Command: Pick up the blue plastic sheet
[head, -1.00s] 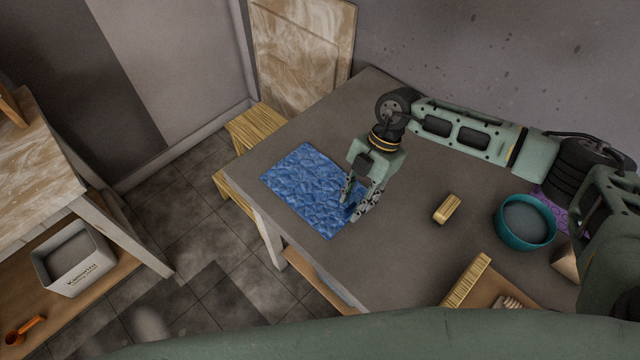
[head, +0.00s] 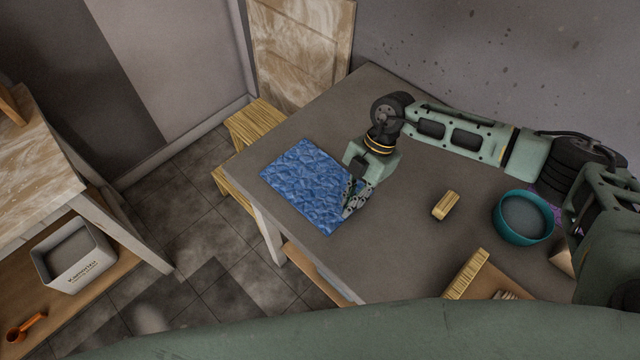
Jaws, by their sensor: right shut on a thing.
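The blue plastic sheet (head: 304,183) is a crinkled, flat rectangle on the grey table (head: 400,262), near its left edge. My right gripper (head: 349,207) is at the sheet's right edge with its fingers closed together on that edge. The fingers hide a small part of the sheet's right side. The sheet looks flat against the table. My left gripper is not in the head view.
A small wooden block (head: 446,205) and a teal bowl (head: 523,218) stand right of the gripper. A wooden strip (head: 467,275) lies near the front. A white bin (head: 75,254) sits on a shelf at the left. The table behind the sheet is clear.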

